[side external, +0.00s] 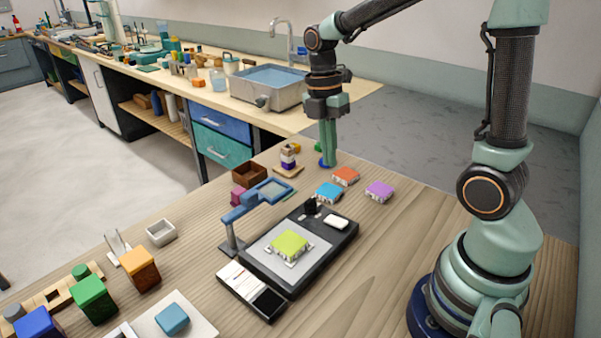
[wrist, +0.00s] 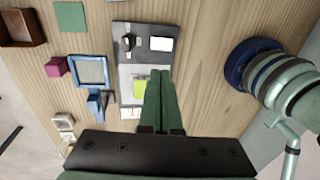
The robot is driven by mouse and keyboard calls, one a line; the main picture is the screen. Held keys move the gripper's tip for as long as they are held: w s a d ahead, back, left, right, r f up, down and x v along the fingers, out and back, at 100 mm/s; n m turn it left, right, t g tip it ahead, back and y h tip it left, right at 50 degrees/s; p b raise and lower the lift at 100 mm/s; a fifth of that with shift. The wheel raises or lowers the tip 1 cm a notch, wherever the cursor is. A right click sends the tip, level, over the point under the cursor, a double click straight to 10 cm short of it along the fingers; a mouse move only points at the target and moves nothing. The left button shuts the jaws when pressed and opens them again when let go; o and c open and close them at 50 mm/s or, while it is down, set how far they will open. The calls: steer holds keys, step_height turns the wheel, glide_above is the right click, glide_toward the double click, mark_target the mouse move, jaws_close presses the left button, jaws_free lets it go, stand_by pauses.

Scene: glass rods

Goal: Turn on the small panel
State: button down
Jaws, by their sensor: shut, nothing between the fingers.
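A black panel (side external: 262,263) lies on the wooden table in the side external view. It carries a pale plate with a yellow-green block (side external: 289,244), a black knob (side external: 310,207) and a white switch-like piece (side external: 336,222). In the wrist view the panel (wrist: 122,75) shows beyond my fingers, with its knob (wrist: 128,42) and white piece (wrist: 161,44); my fingers hide part of its near side. My gripper (side external: 328,163) is shut and empty, pointing down at the table's far side, beside a blue round piece (side external: 322,163) and apart from the panel.
A brown box (side external: 249,174) stands left. The table right of the panel is clear.

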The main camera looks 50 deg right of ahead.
mark_target(341, 223)
stand_by(0.3)
steer(key=shift+s+r, duration=0.15)
steer(key=shift+s, duration=0.6)
steer(key=f, duration=0.4)
steer(key=s+f, duration=0.1)
steer(key=f, duration=0.4)
steer(key=s+f, duration=0.1)
steer(key=f, duration=0.4)
steer(key=shift+s, duration=0.1)
steer(key=shift+s+f, duration=0.15)
steer(key=shift+f, duration=0.05)
